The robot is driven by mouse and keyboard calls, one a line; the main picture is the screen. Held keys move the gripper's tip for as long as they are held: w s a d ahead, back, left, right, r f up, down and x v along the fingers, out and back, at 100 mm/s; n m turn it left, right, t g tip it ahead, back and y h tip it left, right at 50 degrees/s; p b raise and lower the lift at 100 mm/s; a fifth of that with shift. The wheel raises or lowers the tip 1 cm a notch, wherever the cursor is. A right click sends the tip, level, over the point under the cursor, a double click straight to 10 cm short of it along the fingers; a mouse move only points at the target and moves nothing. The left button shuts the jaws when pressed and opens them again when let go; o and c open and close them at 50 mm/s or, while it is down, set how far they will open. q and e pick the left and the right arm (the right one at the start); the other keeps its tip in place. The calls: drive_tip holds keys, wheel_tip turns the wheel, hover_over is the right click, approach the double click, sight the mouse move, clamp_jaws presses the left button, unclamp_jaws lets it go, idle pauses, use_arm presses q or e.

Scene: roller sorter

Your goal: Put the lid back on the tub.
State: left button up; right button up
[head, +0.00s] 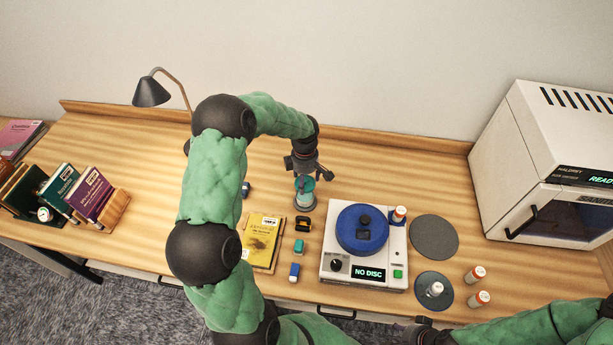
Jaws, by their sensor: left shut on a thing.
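My left gripper (305,173) points down near the middle of the table and is shut on a small teal piece (304,186), which looks like the lid. A small grey round tub (306,204) stands upright on the table directly below it. The teal piece is over the tub's top. I cannot tell whether it touches or sits on the rim, as the gripper hides part of it. My right arm comes in at the bottom right. A dark part at its end (420,328) shows at the lower edge, too cut off to read its jaws.
A white machine (338,283) reading "NO DISC" bears a blue disc (350,242). A white oven-like box (530,140) stands right, books (92,192) left.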

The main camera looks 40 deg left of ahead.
sight(305, 184)
use_arm(q)
drive_tip(key=shift+f+b, duration=0.55)
drive_tip(key=shift+f, duration=0.95)
drive_tip(key=shift+f+b, duration=1.1)
drive_tip(key=shift+f, duration=0.2)
drive_tip(key=shift+b, duration=0.45)
drive_tip(key=shift+f+b, duration=0.1)
drive_tip(key=shift+b, duration=0.5)
idle(0.6)
drive_tip(key=o, duration=0.9)
drive_tip(key=shift+c, duration=0.2)
drive_tip(key=shift+o, duration=0.2)
